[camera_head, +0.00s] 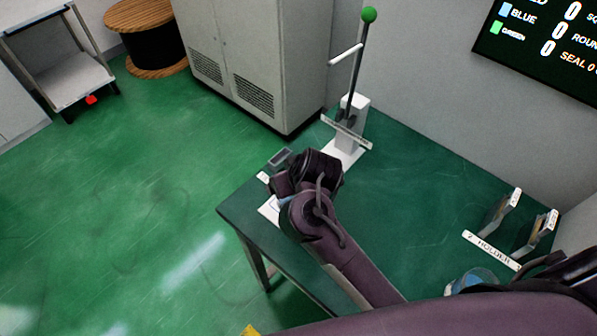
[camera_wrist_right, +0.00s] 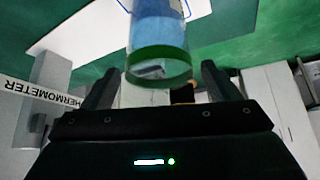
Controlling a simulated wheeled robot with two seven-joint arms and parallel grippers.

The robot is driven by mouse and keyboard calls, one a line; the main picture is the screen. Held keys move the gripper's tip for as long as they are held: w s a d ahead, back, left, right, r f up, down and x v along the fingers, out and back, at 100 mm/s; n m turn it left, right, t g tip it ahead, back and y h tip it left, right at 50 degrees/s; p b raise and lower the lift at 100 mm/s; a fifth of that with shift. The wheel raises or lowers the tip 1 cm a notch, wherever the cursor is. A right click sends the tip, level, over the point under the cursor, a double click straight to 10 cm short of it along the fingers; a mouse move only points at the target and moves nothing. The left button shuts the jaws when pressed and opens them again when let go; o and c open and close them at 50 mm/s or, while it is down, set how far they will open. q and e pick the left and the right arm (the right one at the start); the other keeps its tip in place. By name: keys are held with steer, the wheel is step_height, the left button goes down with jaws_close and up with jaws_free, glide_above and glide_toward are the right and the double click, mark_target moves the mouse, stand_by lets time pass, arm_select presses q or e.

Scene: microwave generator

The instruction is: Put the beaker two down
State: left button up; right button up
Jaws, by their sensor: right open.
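In the right wrist view a clear beaker (camera_wrist_right: 158,28) with blue contents and a green band stands out between the fingers of my right gripper (camera_wrist_right: 158,80). The fingers are open, with a gap on each side of the beaker. Its far end is cut off by the frame and lies over a white plate (camera_wrist_right: 85,28). I cannot read a number on it. In the head view my right gripper (camera_head: 288,185) is over the table's left end, by the white plate (camera_head: 270,209), and my arm hides the beaker there. My left gripper is not in view.
A holder label (camera_head: 491,250) and two small upright stands are at the right. Another blue-filled vessel (camera_head: 475,279) is partly hidden there. The green table's middle (camera_head: 420,190) is clear.

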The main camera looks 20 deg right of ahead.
steer(key=p+v, duration=0.4)
steer(key=v, duration=0.5)
steer(key=shift+s+r+p, duration=0.2)
steer(key=shift+p, duration=0.15)
steer(key=shift+d, duration=0.1)
